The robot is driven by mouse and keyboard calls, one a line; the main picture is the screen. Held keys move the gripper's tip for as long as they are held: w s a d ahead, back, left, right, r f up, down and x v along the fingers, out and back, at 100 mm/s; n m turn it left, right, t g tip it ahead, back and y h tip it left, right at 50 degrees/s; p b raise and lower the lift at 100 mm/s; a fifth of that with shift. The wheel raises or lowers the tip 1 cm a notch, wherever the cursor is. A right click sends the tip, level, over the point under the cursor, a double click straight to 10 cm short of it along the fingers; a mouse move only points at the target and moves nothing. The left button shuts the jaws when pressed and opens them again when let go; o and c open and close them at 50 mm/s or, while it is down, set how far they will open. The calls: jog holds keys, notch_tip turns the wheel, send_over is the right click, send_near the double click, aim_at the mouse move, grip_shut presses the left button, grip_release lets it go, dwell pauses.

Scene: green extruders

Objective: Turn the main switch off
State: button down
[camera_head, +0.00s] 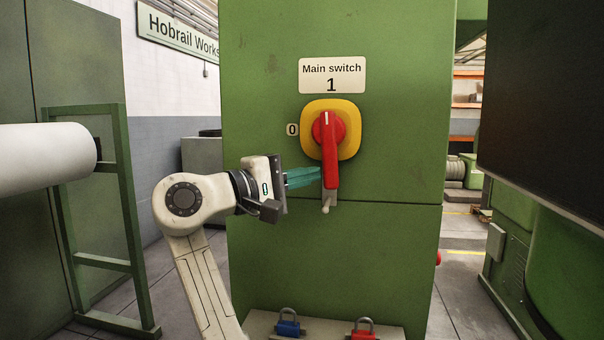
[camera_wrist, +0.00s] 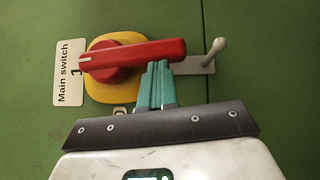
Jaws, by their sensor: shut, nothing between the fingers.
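The main switch is a red rotary handle (camera_head: 330,150) on a yellow plate (camera_head: 350,115), mounted on the green cabinet. The handle stands upright, its white mark at the top towards the "1" on the label (camera_head: 332,76). A small "0" label (camera_head: 292,129) is left of the plate. My gripper (camera_head: 318,174) is shut and empty, its teal fingers at the left side of the handle's lower end. In the wrist view, the fingertips (camera_wrist: 158,68) meet the edge of the red handle (camera_wrist: 140,53); whether they press on it I cannot tell.
A pale knob on a bracket (camera_wrist: 215,50) sticks out just below the handle's lower end. A blue padlock (camera_head: 288,323) and a red padlock (camera_head: 362,328) stand on a ledge at the cabinet's foot. A green frame with a white roll (camera_head: 45,160) is at the left.

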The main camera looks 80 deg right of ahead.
jog(key=shift+s+d+f+n+g+h+p, duration=0.1)
jog(key=shift+s+f+n+g+h+p, duration=0.1)
jog(key=shift+s+n+h+p, duration=0.3)
jog(key=shift+s+f+n+g+h+p, duration=0.1)
jog(key=shift+s+n+g+h+p, duration=0.15)
jog(key=shift+s+n, duration=0.35)
jog(key=s+n+h+p, duration=0.1)
jog(key=s+n+h, duration=0.1)
jog(key=shift+d+n+h, duration=0.1)
jog(key=shift+n+h, duration=0.15)
jog(key=shift+n, duration=0.15)
jog(key=n, duration=0.1)
jog(key=s+n+h+p, duration=0.1)
jog(key=s+n+t+h, duration=0.1)
jog(key=shift+s+r+p, duration=0.2)
jog(key=shift+r+p, duration=0.05)
jog(key=shift+p, duration=0.15)
jog(key=shift+s+d, duration=0.1)
jog(key=shift+s, duration=0.05)
jog(key=b, duration=0.4)
send_near(336, 174)
jog(key=shift+s+a+f, duration=0.25)
jog(key=shift+s+a, duration=0.1)
jog(key=shift+a, duration=0.1)
jog(key=shift+s+a+f, duration=0.25)
jog(key=shift+s+a, duration=0.05)
jog(key=shift+a, duration=0.2)
jog(key=shift+p, duration=0.3)
